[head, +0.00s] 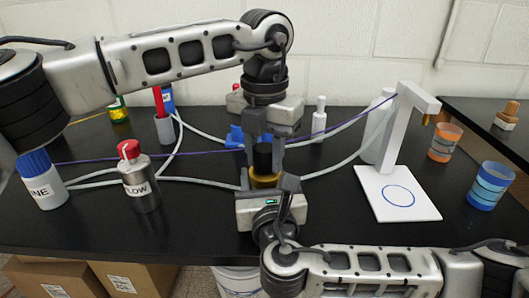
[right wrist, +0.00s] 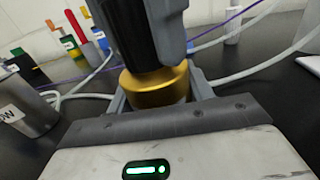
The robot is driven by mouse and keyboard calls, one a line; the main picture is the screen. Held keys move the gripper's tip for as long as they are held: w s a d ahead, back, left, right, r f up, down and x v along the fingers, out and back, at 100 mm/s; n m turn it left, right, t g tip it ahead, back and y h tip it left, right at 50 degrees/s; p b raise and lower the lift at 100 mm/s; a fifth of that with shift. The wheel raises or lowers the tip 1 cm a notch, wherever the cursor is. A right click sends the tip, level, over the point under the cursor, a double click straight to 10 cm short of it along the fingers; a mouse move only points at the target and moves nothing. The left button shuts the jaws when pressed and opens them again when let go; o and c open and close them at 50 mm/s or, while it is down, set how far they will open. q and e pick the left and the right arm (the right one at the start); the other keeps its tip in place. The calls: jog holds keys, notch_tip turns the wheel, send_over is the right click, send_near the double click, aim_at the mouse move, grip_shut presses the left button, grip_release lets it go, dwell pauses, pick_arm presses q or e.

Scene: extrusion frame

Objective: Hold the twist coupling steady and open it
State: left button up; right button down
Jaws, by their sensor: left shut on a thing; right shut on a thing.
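The twist coupling stands upright near the middle of the black table, with a black upper part (head: 263,156) and a gold lower part (head: 264,178). My left gripper (head: 265,145) comes down from above and is shut on the black upper part. My right gripper (head: 265,182) comes from the front and is shut on the gold lower part.
A silver canister (head: 140,186) and a white blue-capped bottle (head: 41,182) stand left. A white stand (head: 402,198) with a circled base, an orange cup (head: 444,142) and a blue cup (head: 490,186) stand right. A purple cord (head: 190,155) crosses behind. Cardboard boxes (head: 100,278) lie below the front edge.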

aim_at(265, 147)
pick_arm(q)
jog(key=shift+r, duration=0.1)
dwell(0.3)
jog(key=shift+r, duration=1)
jog(key=shift+r, duration=2)
pick_arm(e)
jog(key=c, duration=0.5)
grip_release()
jog(key=shift+s, duration=0.1)
